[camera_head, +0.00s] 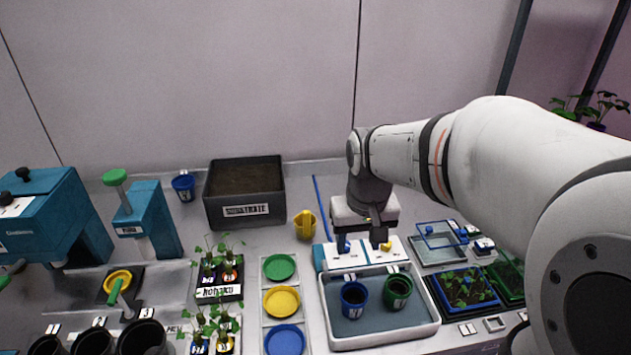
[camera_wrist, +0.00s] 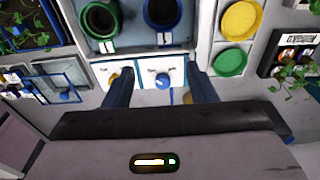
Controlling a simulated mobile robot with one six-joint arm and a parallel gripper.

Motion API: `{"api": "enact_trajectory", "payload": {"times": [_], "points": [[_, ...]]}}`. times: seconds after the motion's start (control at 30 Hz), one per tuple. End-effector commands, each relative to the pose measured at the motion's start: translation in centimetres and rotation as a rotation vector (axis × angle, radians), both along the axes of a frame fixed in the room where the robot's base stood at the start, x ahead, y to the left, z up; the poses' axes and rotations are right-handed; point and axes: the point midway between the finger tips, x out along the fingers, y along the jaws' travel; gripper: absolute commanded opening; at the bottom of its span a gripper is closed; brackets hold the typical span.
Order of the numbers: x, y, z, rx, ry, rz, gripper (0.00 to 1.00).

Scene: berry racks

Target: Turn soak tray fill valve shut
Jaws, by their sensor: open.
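The soak tray (camera_head: 437,325) is a grey-blue basin with a white rim, and it also shows at the top of the wrist view (camera_wrist: 140,45). A white valve panel (camera_wrist: 146,70) runs along its back edge with a blue knob (camera_wrist: 163,80) and a yellow knob (camera_wrist: 115,76). The panel labels are too small to read. My gripper (camera_wrist: 160,92) is open and empty, pointing down over the panel. In the wrist view its fingers stand on either side of the blue knob, apart from it.
A blue pot (camera_head: 354,299) and a green pot (camera_head: 398,291) stand in the tray. A yellow object (camera_head: 305,225) stands left of the panel. The substrate box (camera_head: 244,210) is farther left. Seedling trays (camera_head: 466,288) and a blue frame (camera_head: 440,235) lie right.

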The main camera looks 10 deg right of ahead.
Motion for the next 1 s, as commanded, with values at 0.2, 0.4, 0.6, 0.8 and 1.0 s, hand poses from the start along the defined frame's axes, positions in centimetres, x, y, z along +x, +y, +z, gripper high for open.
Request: {"api": "enact_trajectory", "payload": {"times": [0.2,0.4,0.6,0.8,1.0], "points": [[7.2,-0.2,-1.6,0.001,0.081,-0.001,0.51],[10.5,-0.2,-3.0,0.002,0.117,-0.001,0.51],[11.1,-0.3,-4.3,0.002,0.125,-0.001,0.51],[11.0,-0.3,-7.5,0.002,0.127,-0.001,0.51],[11.0,-0.3,-10.1,0.002,0.125,-0.001,0.51]]}}
